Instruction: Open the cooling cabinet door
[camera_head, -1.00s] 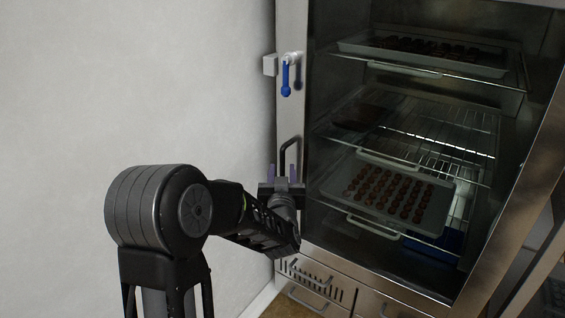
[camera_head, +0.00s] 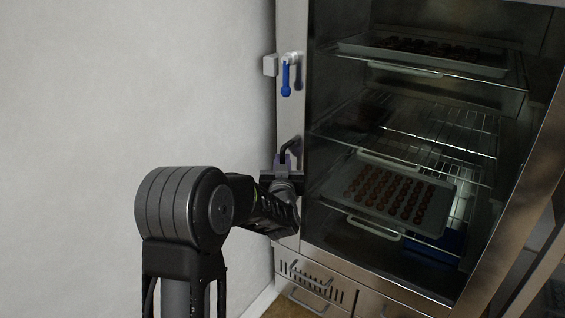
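The cooling cabinet (camera_head: 291,110) fills the right side of the view, with its glass front showing the shelves inside. I see no gap at its left edge, so the door looks shut. My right gripper is not in view.
Trays of chocolates (camera_head: 450,200) lie on the wire shelves inside. A blue-handled latch or key (camera_head: 286,78) hangs higher on the left frame. A plain wall (camera_head: 120,90) is close on the left. Vented drawers (camera_head: 318,280) are below.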

